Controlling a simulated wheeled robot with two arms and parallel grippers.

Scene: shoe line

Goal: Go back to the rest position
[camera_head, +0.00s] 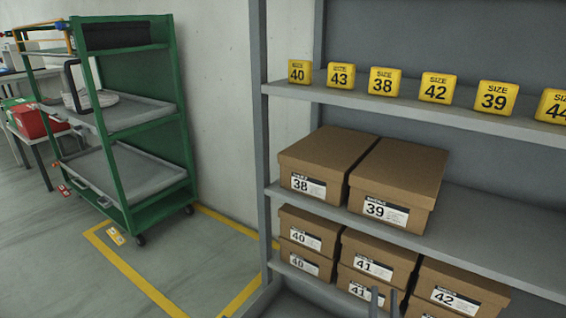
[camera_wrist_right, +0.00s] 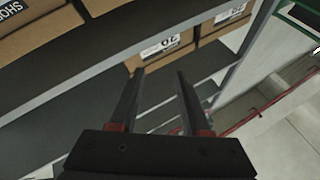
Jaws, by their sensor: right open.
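My right gripper (camera_head: 384,300) shows only as two grey fingertips at the bottom edge of the head view, in front of the lower shoe boxes. In the right wrist view the gripper (camera_wrist_right: 158,86) has its two dark fingers apart with nothing between them. Past the fingers are a dark shelf (camera_wrist_right: 85,98) and a brown box (camera_wrist_right: 168,52) with a white label. My left gripper is in neither view.
A grey rack (camera_head: 490,226) holds brown boxes 38 (camera_head: 320,165) and 39 (camera_head: 400,178), with several boxes below. Yellow size blocks (camera_head: 384,81) line its upper shelf. A green cart (camera_head: 118,165) stands left.

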